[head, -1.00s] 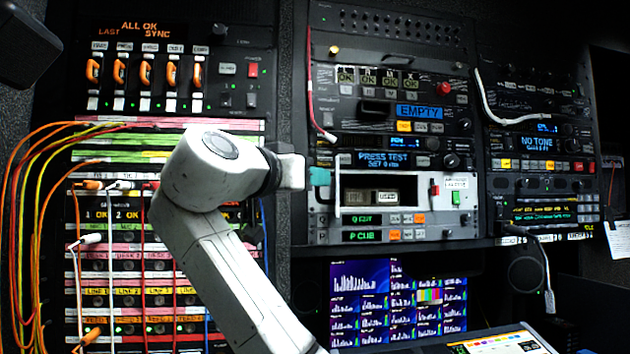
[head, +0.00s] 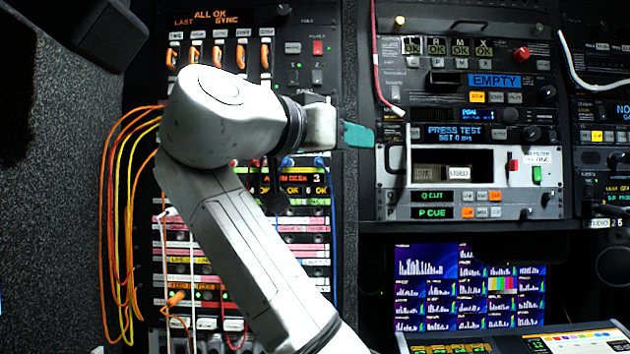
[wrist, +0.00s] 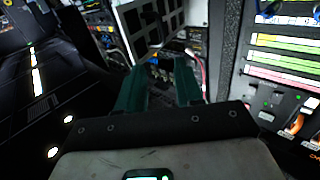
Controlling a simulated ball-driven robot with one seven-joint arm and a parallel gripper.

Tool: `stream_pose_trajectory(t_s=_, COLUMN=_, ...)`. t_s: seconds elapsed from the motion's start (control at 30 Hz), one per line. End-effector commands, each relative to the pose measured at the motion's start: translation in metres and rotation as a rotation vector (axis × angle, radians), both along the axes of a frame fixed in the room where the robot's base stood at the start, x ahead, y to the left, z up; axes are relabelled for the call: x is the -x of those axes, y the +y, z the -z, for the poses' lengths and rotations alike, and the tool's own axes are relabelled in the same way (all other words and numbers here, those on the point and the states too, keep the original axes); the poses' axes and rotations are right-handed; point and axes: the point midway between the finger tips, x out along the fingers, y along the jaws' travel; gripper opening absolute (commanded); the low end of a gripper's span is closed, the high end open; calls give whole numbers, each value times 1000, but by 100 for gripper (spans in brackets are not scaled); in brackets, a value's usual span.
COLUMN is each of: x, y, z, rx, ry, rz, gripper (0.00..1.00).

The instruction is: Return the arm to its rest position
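My arm (head: 240,215) rises from the bottom of the head view, bends at a white elbow, and points right. My gripper (head: 357,135) shows teal fingers in front of the rack, left of the grey panel. In the wrist view, the two teal fingers of my gripper (wrist: 160,78) stand apart with nothing held between them. The head view shows the fingers edge-on. Whether they touch the rack cannot be told.
The patch bay (head: 300,235) with orange and yellow cables (head: 125,220) stands behind my arm. The rack panel (head: 480,205) is right of my gripper. A monitor wall (head: 470,285) and a lit control desk (head: 580,340) are lower right. A dark textured wall (head: 60,190) is left.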

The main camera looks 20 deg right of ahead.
Motion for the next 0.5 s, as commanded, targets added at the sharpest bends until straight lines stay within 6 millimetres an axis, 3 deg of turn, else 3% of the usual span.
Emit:
stream_pose_trajectory(t_s=0.17, x=-1, y=0, z=1, rx=0, ry=1, rz=-1, gripper=36)
stream_pose_trajectory(t_s=0.27, x=-10, y=-2, z=24, rx=-12, ry=44, rz=-24, gripper=36)
stream_pose_trajectory(t_s=0.37, x=-25, y=-6, z=65, rx=-38, ry=121, rz=-69, gripper=36)
stream_pose_trajectory(t_s=0.5, x=-45, y=-13, z=141, rx=-87, ry=258, rz=-152, gripper=36)
